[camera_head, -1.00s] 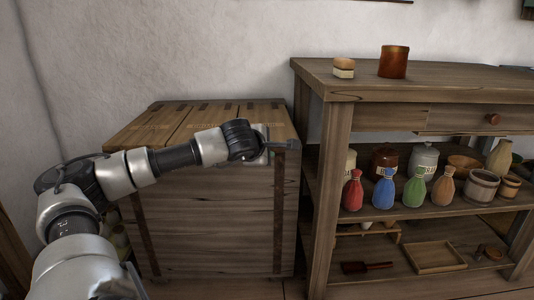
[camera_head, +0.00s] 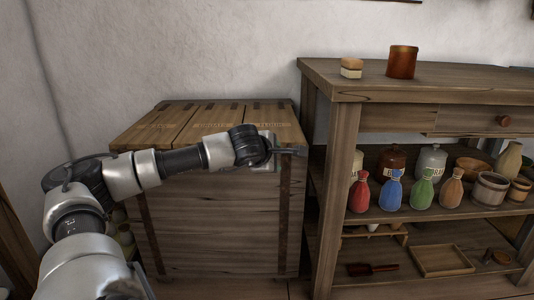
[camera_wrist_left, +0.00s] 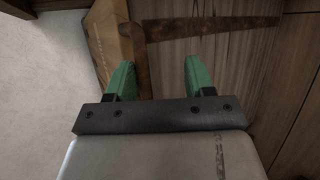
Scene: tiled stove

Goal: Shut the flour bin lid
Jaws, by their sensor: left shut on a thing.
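The wooden flour bin (camera_head: 220,215) is a plank chest with dark metal straps, standing against the wall in the head view. Its top has several lettered lid panels, all looking flat. The right-hand lid panel (camera_head: 265,118) lies level with the others. My left gripper (camera_head: 283,151) is at the front right corner of the top, by that panel's front edge. In the wrist view, its green fingers (camera_wrist_left: 154,72) stand apart over the planks, near a rusty strap (camera_wrist_left: 210,27). What lies between the fingers is partly unclear. My right gripper is out of view.
A wooden shelf unit (camera_head: 420,92) stands close to the bin's right side, with a small gap. A copper-brown cup (camera_head: 402,63) and a small brush-like block (camera_head: 351,68) stand on top. The wall is behind.

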